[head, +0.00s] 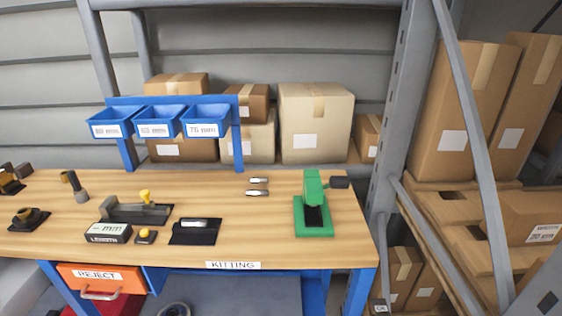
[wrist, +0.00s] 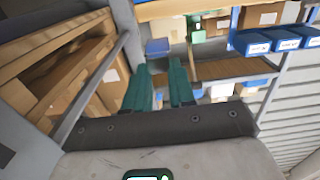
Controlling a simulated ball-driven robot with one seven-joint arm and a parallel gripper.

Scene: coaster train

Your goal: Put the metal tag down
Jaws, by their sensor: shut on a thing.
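My gripper (wrist: 160,70) shows in the wrist view with its two green fingers pointing away from the camera, shut on the metal tag. The tag itself is too small or hidden to make out between the fingers. The gripper is not in the head view. Two small metal pieces (head: 258,181) (head: 257,193) lie apart on the wooden bench (head: 285,235) in the head view, left of a green press-like device (head: 313,215). I cannot tell whether they are tags too.
A black plate (head: 195,232), a LENGTH display (head: 108,233), a grey gauge (head: 140,212) and a yellow button (head: 146,236) occupy the bench's left and middle. Blue bins (head: 160,122) hang behind. A rack with cartons (head: 465,110) stands right.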

